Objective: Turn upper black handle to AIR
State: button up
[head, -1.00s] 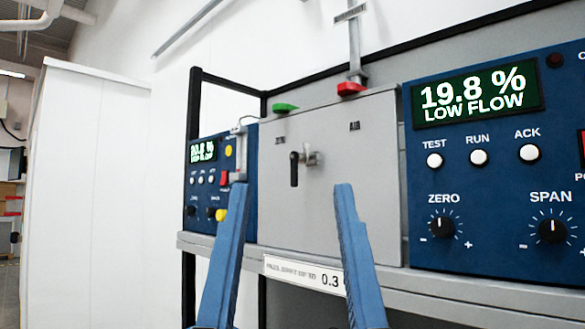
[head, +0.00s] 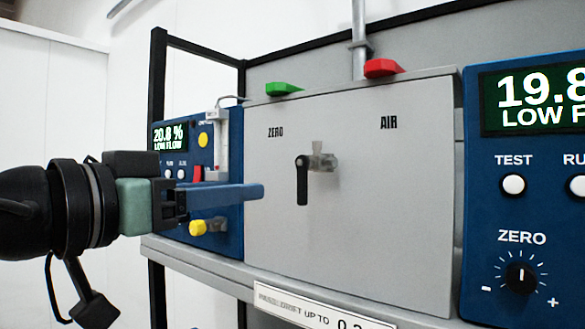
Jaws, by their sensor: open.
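The black handle (head: 302,181) hangs straight down from a metal valve fitting (head: 321,158) on the front of a grey box (head: 370,220). The ZERO label (head: 275,132) is above it to the left, and the AIR label (head: 389,123) is above it to the right. My gripper (head: 258,191) reaches in from the left with blue fingers pointing right. Its fingertips appear left of the handle, with a gap between them in the picture. The fingers overlap from this side, and it is open with nothing seen between them. Only this one black handle is visible.
A green lever (head: 284,89) and a red lever (head: 383,68) sit on top of the box. Blue analyser panels with knobs stand at left (head: 229,155) and right (head: 490,200). A grey shelf edge (head: 420,312) runs below. The space in front of the box is clear.

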aim_at(300, 183)
jog(key=p+x, duration=0.5)
jog(key=x, duration=0.6)
jog(key=shift+w+d+r+p, duration=0.1)
jog(key=shift+d+r+p, duration=0.1)
jog(key=shift+d+p, duration=0.15)
jog(key=shift+w+d+f, duration=0.15)
jog(key=shift+w+d, duration=0.1)
jog(key=shift+w, duration=0.2)
grip_shut()
